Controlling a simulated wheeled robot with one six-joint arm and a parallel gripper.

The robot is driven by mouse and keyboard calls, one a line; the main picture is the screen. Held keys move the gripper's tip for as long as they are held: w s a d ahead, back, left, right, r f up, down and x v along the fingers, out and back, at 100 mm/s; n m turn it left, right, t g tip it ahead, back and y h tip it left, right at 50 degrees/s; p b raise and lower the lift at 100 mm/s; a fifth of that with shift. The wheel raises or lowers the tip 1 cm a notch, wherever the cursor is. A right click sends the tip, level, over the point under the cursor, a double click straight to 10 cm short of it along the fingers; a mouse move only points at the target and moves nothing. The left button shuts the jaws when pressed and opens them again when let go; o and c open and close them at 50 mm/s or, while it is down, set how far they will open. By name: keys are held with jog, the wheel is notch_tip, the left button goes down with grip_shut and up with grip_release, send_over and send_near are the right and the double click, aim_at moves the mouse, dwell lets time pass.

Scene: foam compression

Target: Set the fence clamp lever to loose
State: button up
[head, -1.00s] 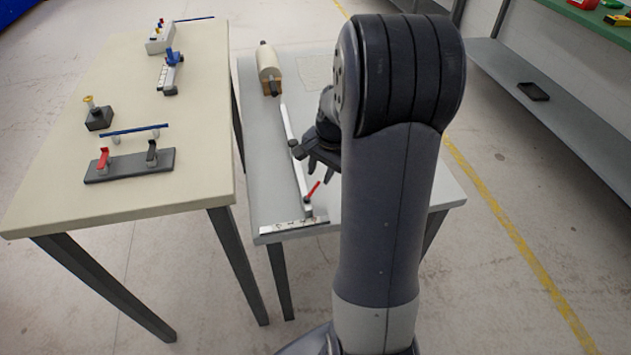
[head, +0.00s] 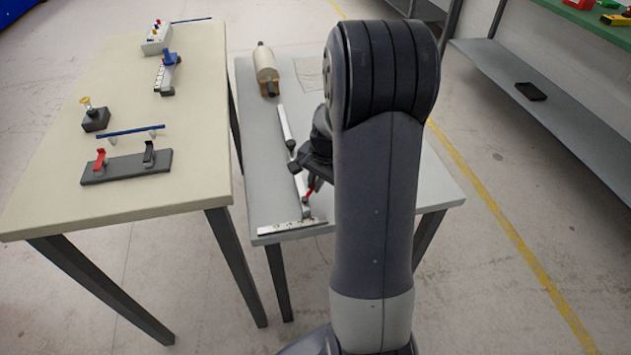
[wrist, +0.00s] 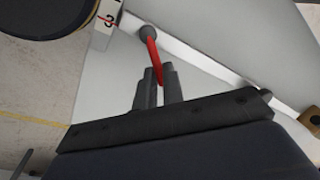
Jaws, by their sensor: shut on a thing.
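The fence clamp lever (wrist: 152,50) is a red bent handle on a dark round pivot, set on the white fence bar (wrist: 190,52). In the wrist view my gripper (wrist: 158,76) is shut on the lever's free end, with its two dark fingers on either side of it. In the head view the red lever (head: 311,191) shows only in part beside my gripper (head: 312,186), whose fingers are mostly hidden by my own arm. The fence bar (head: 284,122) runs along the grey table, with a ruler scale (head: 290,227) across its near end.
A wooden block with a pale roller (head: 265,65) stands at the table's far end. The beige table (head: 190,190) on the left holds a dark base with red and black levers (head: 125,167) and several small devices. Bare grey tabletop (head: 265,190) lies left of the fence.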

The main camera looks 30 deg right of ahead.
aim_at(300, 189)
jog(key=shift+w+n, duration=0.1)
jog(key=shift+n, duration=0.2)
grip_shut()
jog(key=n, duration=0.1)
jog(key=w+n, duration=0.1)
jog(key=n, duration=0.1)
jog(key=a+n, duration=0.1)
jog(key=n, duration=0.1)
jog(key=shift+w+a+g+y, duration=0.1)
jog(key=shift+w+g+y, duration=0.15)
jog(key=shift+g+y, duration=0.15)
jog(key=shift+w+a+n+g, duration=0.2)
jog(key=shift+a+n, duration=0.15)
jog(key=shift+n, duration=0.65)
jog(key=shift+w+a+n+g, duration=0.2)
jog(key=shift+a+n, duration=0.1)
jog(key=shift+n, duration=0.7)
jog(key=o, duration=0.6)
grip_release()
jog(key=shift+o, duration=0.2)
notch_tip(300, 189, up, 11)
jog(key=d, duration=0.2)
jog(key=shift+s+f+p, duration=0.15)
jog(key=shift+s+p, duration=0.1)
jog(key=shift+p, duration=0.2)
jog(key=shift+f, duration=0.15)
